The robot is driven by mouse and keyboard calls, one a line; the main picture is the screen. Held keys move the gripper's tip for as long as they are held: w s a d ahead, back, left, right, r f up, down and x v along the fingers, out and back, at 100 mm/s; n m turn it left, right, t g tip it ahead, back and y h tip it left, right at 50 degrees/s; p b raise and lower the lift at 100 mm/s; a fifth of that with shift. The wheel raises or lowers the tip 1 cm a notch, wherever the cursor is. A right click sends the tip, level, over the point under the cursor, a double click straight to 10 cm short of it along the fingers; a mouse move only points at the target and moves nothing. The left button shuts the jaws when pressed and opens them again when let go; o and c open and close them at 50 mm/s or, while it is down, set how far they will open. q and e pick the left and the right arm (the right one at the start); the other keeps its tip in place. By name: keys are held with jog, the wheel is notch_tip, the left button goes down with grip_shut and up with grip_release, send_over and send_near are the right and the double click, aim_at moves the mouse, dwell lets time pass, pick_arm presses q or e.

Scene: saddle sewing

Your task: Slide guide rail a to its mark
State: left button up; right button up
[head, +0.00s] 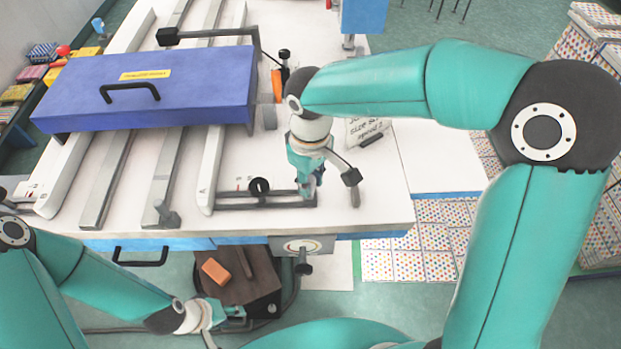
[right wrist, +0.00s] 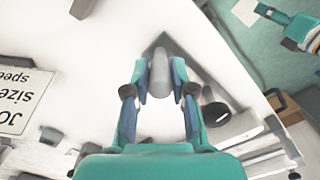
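A long white rail (head: 210,170) with a small letter A near its front end lies on the white table and runs back under the blue box. A dark bar (head: 250,202) with a round black knob (head: 259,186) lies across the front, to the right of this rail. My right gripper (head: 306,188) points down at the bar's right end. In the right wrist view, my right gripper's fingers (right wrist: 160,85) stand close against both sides of a grey rounded post (right wrist: 160,70). My left gripper (head: 238,318) is low, in front of the table, empty with its fingers apart.
A blue box (head: 190,85) with a black handle lies across the rails. A second white rail (head: 65,180) and grey bars (head: 105,180) lie to the left. A dark lever (head: 350,178) and a written card (head: 368,130) are right of my right gripper. An orange block (head: 216,271) sits below the table.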

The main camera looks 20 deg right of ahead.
grip_shut()
jog(key=shift+w+a, duration=0.2)
jog(key=shift+a, duration=0.45)
jog(key=shift+w+a, duration=0.2)
jog(key=shift+a, duration=0.45)
jog(key=o, duration=0.6)
grip_release()
jog(key=shift+d, duration=0.1)
jog(key=shift+r, duration=0.1)
notch_tip(320, 180, up, 12)
jog(key=shift+f, duration=0.1)
